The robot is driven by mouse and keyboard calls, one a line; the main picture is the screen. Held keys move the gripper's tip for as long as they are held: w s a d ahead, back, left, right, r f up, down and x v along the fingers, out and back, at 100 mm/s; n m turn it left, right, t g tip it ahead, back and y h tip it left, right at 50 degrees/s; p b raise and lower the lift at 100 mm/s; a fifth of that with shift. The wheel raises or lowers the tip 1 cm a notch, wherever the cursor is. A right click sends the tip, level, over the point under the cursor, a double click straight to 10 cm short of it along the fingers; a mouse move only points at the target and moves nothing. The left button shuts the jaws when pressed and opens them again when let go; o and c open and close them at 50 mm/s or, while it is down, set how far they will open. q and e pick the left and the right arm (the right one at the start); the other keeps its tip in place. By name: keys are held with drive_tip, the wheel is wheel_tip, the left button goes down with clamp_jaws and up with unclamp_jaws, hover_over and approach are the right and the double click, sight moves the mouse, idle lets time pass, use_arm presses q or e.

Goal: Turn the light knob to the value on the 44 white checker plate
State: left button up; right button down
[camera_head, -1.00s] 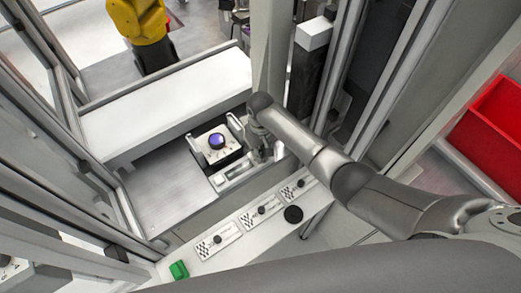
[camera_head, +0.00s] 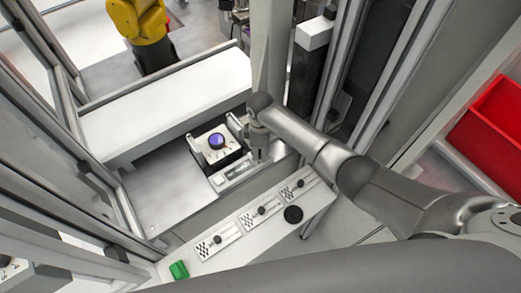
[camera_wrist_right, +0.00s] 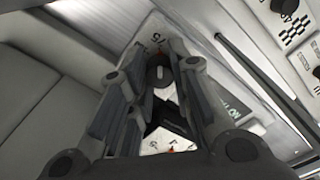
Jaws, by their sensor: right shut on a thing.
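My right gripper (camera_head: 259,152) points down beside a black-framed unit with a purple-blue round top (camera_head: 216,140) on a white dial face. In the right wrist view the gripper (camera_wrist_right: 172,62) has its fingers on both sides of the grey light knob (camera_wrist_right: 158,75) and is shut on it. Parts of a white plate with printed numbers (camera_wrist_right: 154,145) and a red mark show around the fingers. Three checker plates (camera_head: 217,241) (camera_head: 262,211) (camera_head: 298,188) lie in a row on the white front ledge; their values are too small to read. My left gripper is out of view.
A green block (camera_head: 179,270) and a black round button (camera_head: 293,214) sit on the ledge. A white cover (camera_head: 165,103) lies behind the unit. Grey posts (camera_head: 274,65) stand close to my right arm. A red bin (camera_head: 490,125) is at the far right.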

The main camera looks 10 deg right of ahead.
sight(260, 152)
drive_tip(key=n, duration=0.4)
drive_tip(key=shift+n+b, duration=0.3)
drive_tip(key=shift+n, duration=1.8)
drive_tip(key=c, duration=1.3)
unclamp_jaws()
drive_tip(key=shift+r, duration=0.1)
wheel_tip(260, 152, up, 12)
drive_tip(key=shift+f, duration=0.1)
